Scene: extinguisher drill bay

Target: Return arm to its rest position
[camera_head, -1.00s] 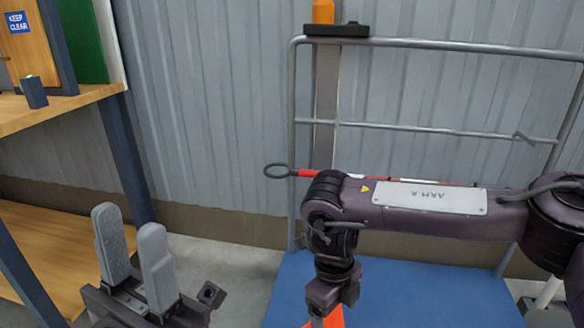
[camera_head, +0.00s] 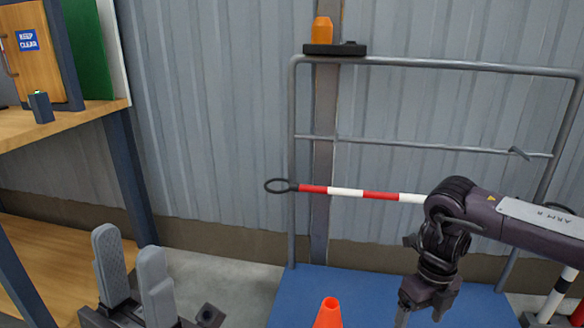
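My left gripper (camera_head: 128,244) is at the lower left, its two grey fingers pointing up with a gap between them and nothing in it. My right arm (camera_head: 530,225), dark with a label plate, comes in from the right at mid height. Its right gripper (camera_head: 404,312) hangs down at the bottom, right of the orange cone (camera_head: 328,314). No held thing shows there.
A grey rail frame (camera_head: 440,66) stands behind a blue mat (camera_head: 370,290). A red-and-white rod (camera_head: 345,192) with a black ring lies across it, partly behind my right arm. An orange item (camera_head: 322,30) sits on top. A wooden shelf (camera_head: 70,115) stands left.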

